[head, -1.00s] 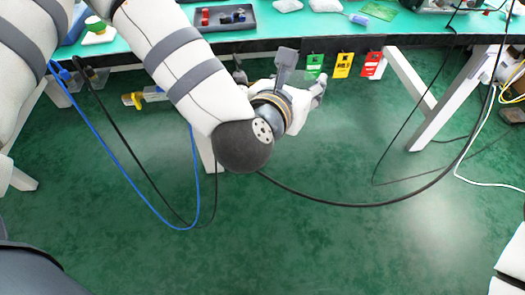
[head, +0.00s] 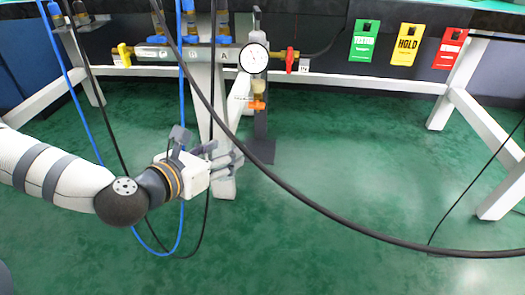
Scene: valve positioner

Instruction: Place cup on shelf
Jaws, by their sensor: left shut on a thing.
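I see no cup in the head view, and nothing I can clearly call a shelf. My left gripper (head: 236,158) is in front of the white bench leg (head: 219,110), low over the green floor. Its fingers point right. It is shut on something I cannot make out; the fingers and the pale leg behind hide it. My right gripper is out of view.
A pressure gauge (head: 254,58), a yellow valve handle (head: 125,54) and a red one (head: 290,60) sit on a pipe rail under the bench edge. Green (head: 364,41), yellow (head: 407,44) and red tags (head: 450,48) hang right. A black cable (head: 330,217) crosses in front.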

